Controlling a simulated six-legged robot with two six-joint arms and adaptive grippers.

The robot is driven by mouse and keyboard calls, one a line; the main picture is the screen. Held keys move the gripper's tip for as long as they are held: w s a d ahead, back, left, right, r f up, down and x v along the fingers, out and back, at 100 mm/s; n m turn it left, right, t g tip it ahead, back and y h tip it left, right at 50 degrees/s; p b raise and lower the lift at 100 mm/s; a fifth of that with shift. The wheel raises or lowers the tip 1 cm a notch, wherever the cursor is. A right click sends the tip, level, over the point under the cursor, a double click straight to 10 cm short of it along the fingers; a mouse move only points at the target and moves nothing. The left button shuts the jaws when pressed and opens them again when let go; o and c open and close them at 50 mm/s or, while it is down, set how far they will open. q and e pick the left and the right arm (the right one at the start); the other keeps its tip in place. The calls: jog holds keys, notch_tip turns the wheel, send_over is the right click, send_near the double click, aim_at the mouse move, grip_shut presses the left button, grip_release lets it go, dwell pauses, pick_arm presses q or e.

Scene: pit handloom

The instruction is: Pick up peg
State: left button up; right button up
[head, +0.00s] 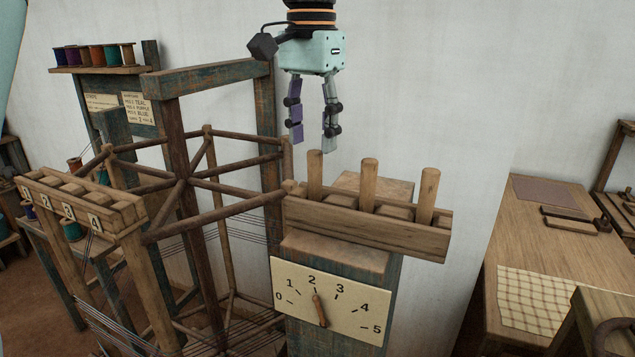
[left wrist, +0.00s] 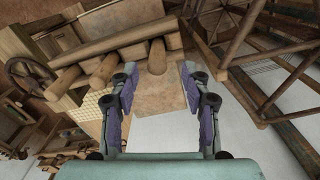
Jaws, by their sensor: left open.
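Three upright wooden pegs stand in a slotted wooden rack (head: 370,228) in the head view: a left peg (head: 315,176), a middle peg (head: 369,184) and a right peg (head: 428,196). My left gripper (head: 313,146) points down just above the left peg, open and empty. In the left wrist view, the end of one peg (left wrist: 157,57) appears between the open fingertips (left wrist: 157,72), apart from both. Two more pegs (left wrist: 104,70) (left wrist: 62,83) lie to the left in that view. My right gripper is not in view.
A dial board (head: 331,302) numbered 0 to 5 is below the rack, its pointer near 2. A wooden reel frame (head: 187,190) and a numbered block (head: 80,202) stand to the left. A table with checked cloth (head: 535,298) is at right. White wall lies behind.

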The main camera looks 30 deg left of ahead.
aim_at(314, 152)
pick_arm(q)
notch_tip(314, 152, down, 5)
jog(key=shift+f+p, duration=0.2)
jog(key=shift+p, duration=0.2)
jog(key=shift+s+d, duration=0.1)
jog(key=shift+d, duration=0.1)
jog(key=shift+w, duration=0.2)
jog(key=c, duration=0.7)
jog(key=shift+s, duration=0.15)
grip_shut()
